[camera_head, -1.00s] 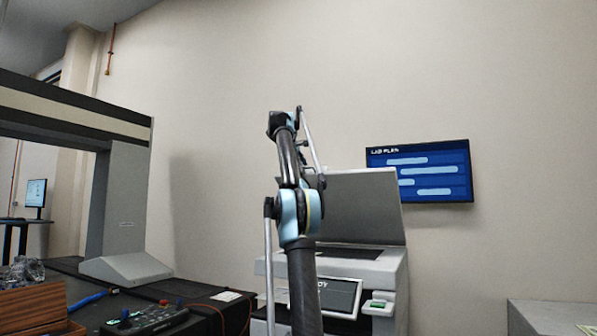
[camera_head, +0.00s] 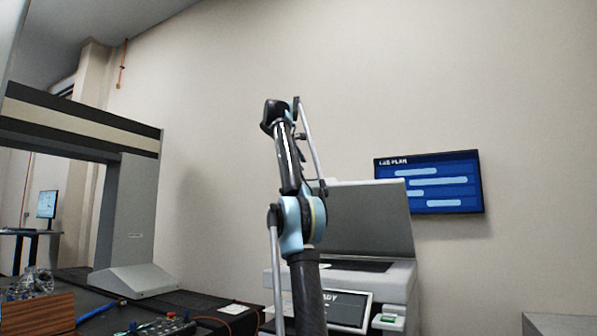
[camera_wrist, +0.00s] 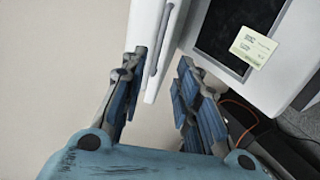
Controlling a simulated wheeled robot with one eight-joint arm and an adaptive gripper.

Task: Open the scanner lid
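The scanner (camera_head: 398,276) stands in front of the wall, right of centre in the head view, partly behind my arm. Its grey lid (camera_head: 365,218) stands raised at a steep angle above the dark bed. In the wrist view the lid (camera_wrist: 152,22) shows as a white slab with a grey bar along its edge, left of the scanner's dark glass (camera_wrist: 222,35). My gripper (camera_wrist: 162,72) is open, with the lid's edge and lower corner in the gap between its fingers in the picture. Contact cannot be told. My gripper is not clear in the head view.
A yellow note (camera_wrist: 253,46) lies by the glass. A large gantry machine (camera_head: 128,215) stands on a dark table at left, with a wooden box (camera_head: 40,312) and a control box (camera_head: 165,327). A wall screen (camera_head: 430,183) hangs behind the scanner. A grey block (camera_head: 560,325) is at lower right.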

